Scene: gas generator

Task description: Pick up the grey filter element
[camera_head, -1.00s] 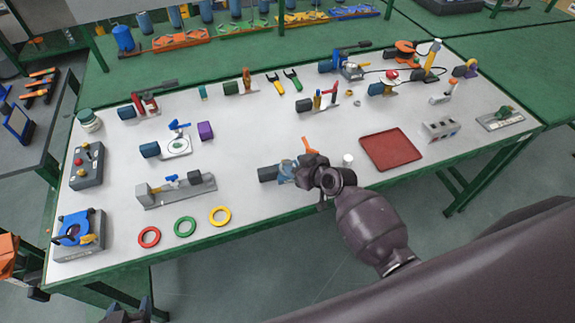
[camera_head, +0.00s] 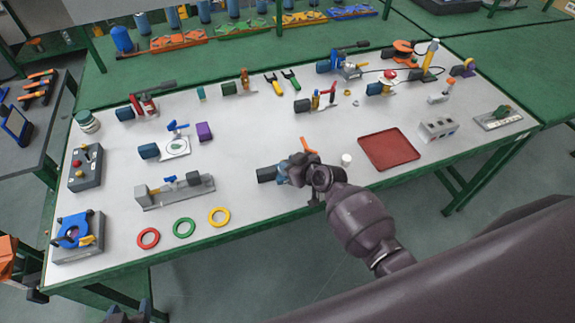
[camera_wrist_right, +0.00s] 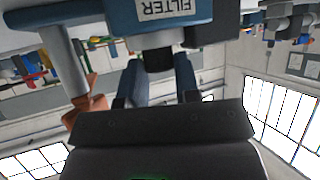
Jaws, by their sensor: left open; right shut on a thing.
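The blue filter unit (camera_head: 281,173) lies near the front middle of the white table top, mostly hidden behind my right gripper (camera_head: 292,170). In the right wrist view its blue body (camera_wrist_right: 160,18) with a white FILTER label spans the top. There my right gripper (camera_wrist_right: 160,72) has its fingers on either side of a short dark cylindrical part (camera_wrist_right: 158,60) below the label. I cannot tell whether this part is the grey filter element. My left gripper (camera_head: 130,312) is open at the bottom edge, in front of the table and partly cut off.
An orange handle (camera_head: 308,146) and a small white cylinder (camera_head: 347,160) are close to my right gripper. A red tray (camera_head: 389,149) is to their right. A grey vice-like fixture (camera_head: 175,190) and coloured rings (camera_head: 184,228) are on the left. The centre of the table is clear.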

